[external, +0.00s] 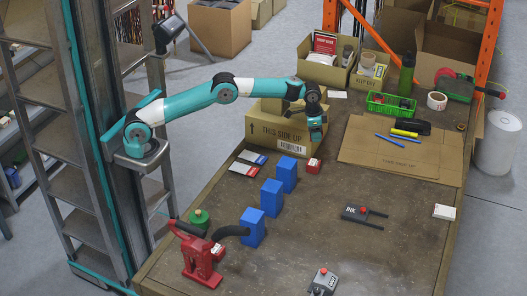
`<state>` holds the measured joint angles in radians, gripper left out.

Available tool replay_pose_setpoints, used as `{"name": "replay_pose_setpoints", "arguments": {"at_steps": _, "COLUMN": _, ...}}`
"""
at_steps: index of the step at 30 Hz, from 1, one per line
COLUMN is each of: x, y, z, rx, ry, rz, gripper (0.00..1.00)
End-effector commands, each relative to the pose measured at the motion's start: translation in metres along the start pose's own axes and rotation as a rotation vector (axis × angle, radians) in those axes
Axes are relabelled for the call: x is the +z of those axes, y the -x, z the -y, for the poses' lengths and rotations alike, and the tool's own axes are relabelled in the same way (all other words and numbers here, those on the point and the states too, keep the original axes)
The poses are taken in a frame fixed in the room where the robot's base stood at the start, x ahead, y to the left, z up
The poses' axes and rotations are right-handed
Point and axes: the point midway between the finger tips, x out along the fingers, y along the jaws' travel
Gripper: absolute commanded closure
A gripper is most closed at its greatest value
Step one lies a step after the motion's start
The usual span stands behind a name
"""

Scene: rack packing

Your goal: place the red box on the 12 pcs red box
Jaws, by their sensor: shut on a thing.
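My gripper (316,135) points down in front of the cardboard box marked "this side up", right of centre in the external view. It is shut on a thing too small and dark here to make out. A small red box with a white top (314,166) shows just below my gripper, beside a blue block; a gap seems to show between it and the fingers. Two flat red-and-white boxes (243,169) lie left of the blue blocks. No "12 pcs" print is readable on any box.
Several blue blocks (271,198) stand in a row near the table's left side. A cardboard box (262,132) stands behind. A flattened carton (400,158) and a green crate (390,108) lie at the back right. A red jack (202,262) stands front left. The table's middle is clear.

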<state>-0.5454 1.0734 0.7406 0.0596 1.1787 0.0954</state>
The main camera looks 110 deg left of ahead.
Motion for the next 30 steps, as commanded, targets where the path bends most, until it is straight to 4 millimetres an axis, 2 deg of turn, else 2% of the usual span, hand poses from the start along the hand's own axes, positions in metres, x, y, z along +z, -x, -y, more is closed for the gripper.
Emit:
{"name": "replay_pose_setpoints", "arguments": {"at_steps": 3, "x": 0.006, "y": -0.033, "z": -0.001, "rx": 0.001, "ry": -0.001, "rz": 0.005, "gripper": 0.73}}
{"name": "replay_pose_setpoints", "arguments": {"at_steps": 7, "x": 0.009, "y": -0.058, "z": -0.001, "rx": 0.001, "ry": -0.001, "rz": 0.003, "gripper": 0.73}}
{"name": "replay_pose_setpoints", "arguments": {"at_steps": 14, "x": 0.012, "y": -0.077, "z": -0.001, "rx": 0.000, "ry": -0.001, "rz": 0.000, "gripper": 0.73}}
{"name": "replay_pose_setpoints", "arguments": {"at_steps": 21, "x": 0.017, "y": -0.111, "z": -0.001, "rx": 0.000, "ry": -0.001, "rz": 0.002, "gripper": 0.73}}
{"name": "replay_pose_setpoints", "arguments": {"at_steps": 30, "x": 0.017, "y": -0.116, "z": -0.001, "rx": 0.000, "ry": -0.001, "rz": -0.001, "gripper": 0.73}}
